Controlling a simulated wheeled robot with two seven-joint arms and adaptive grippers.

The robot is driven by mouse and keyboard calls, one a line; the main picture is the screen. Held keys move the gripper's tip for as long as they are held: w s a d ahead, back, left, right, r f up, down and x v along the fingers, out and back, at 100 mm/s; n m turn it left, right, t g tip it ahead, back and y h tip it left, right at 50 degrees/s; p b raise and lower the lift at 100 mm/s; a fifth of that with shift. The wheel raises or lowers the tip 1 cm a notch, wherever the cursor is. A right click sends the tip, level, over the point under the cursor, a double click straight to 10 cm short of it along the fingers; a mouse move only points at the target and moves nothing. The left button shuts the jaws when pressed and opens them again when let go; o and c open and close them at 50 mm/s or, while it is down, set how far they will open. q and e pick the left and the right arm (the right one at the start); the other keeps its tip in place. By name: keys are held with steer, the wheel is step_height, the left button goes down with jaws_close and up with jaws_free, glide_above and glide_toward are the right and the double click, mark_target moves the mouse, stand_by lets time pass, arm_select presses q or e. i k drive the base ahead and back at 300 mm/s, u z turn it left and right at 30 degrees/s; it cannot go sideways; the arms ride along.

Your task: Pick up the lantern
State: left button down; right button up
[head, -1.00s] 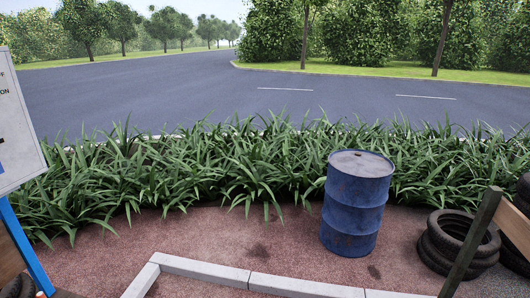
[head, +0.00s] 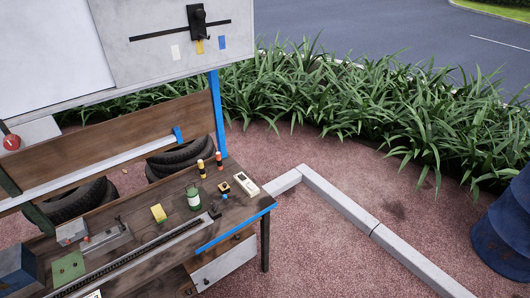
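A small green and white upright object (head: 194,200), which may be the lantern, stands on the wooden workbench (head: 160,245) at the lower left of the head view. It is too small to identify for certain. Neither of my grippers shows in the head view.
A sign board rises behind. Tyres (head: 180,158) lie behind the bench; a kerb and blue barrel (head: 505,235) are right.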

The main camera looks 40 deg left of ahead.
mark_target(191, 193)
steer(key=u, duration=2.1)
